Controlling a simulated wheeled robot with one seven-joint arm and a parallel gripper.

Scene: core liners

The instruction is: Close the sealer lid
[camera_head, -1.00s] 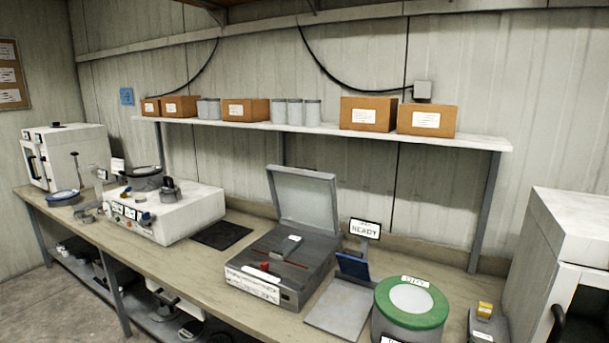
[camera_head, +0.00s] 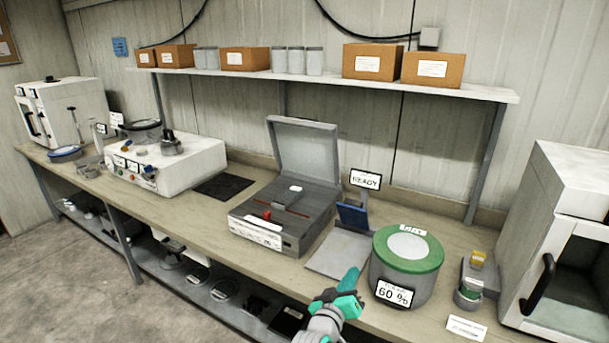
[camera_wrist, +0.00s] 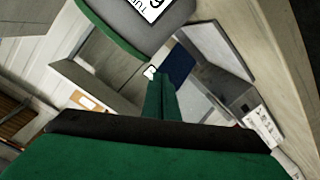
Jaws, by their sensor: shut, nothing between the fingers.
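The sealer (camera_head: 262,226) is a dark grey box on the bench with a small red part and a white item on its top. Its pale grey lid (camera_head: 305,148) stands open, hinged at the back and leaning slightly rearward. My gripper (camera_head: 350,277) is green and shut, with nothing between its fingers. In the head view it is at the bench's front edge, to the right of the sealer and apart from it. In the wrist view the shut fingers (camera_wrist: 160,90) point toward the bench, and part of the scene is hidden behind my green gripper body.
A green-topped drum (camera_head: 408,250) marked 60 % stands close right of my gripper. A grey plate (camera_head: 338,256), blue panel (camera_head: 352,216) and READY sign (camera_head: 365,180) stand right of the sealer. A shelf (camera_head: 330,82) with boxes runs above. A dark mat (camera_head: 223,186) lies left.

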